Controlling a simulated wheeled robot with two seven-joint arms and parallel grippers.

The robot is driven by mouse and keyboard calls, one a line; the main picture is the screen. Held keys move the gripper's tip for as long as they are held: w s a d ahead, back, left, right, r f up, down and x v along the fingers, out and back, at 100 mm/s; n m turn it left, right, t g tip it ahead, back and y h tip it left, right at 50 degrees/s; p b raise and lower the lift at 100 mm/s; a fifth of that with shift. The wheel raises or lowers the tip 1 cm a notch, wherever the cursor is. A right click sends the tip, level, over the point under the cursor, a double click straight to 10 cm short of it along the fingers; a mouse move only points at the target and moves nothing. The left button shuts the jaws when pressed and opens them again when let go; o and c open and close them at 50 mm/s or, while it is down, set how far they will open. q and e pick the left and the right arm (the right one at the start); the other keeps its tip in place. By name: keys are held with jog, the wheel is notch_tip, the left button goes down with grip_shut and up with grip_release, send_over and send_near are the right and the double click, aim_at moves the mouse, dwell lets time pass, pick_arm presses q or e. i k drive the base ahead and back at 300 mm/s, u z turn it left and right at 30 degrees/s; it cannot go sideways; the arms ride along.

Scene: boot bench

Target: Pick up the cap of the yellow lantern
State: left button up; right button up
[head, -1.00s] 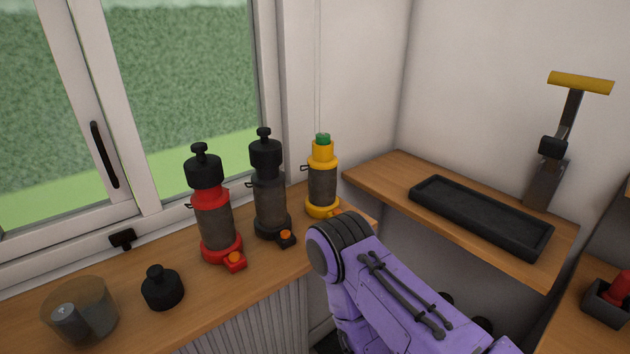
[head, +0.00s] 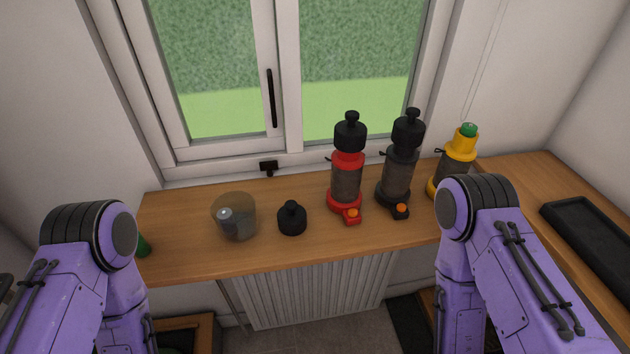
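The yellow lantern (head: 459,150) stands at the right end of the wooden bench, partly hidden by my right arm. Its top is bare of a black cap, and a green piece shows there. A loose black cap (head: 292,219) with a knob sits upright on the bench, left of the red lantern (head: 347,178). The frames do not show which lantern it belongs to. The red lantern and the dark lantern (head: 398,170) each wear a similar black cap. Both my arms show at the lower left and lower right, but neither gripper is in view.
A see-through cup (head: 235,218) holding a grey metal cylinder stands left of the loose cap. A green thing (head: 144,245) is partly hidden behind my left arm. A window backs the bench (head: 180,255). A black tray (head: 595,235) lies on the right shelf. The bench front is mostly clear.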

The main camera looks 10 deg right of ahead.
aim_at(291, 218)
jog(key=u, duration=3.4)
jog(key=k, duration=0.7)
jog(key=z, duration=2.1)
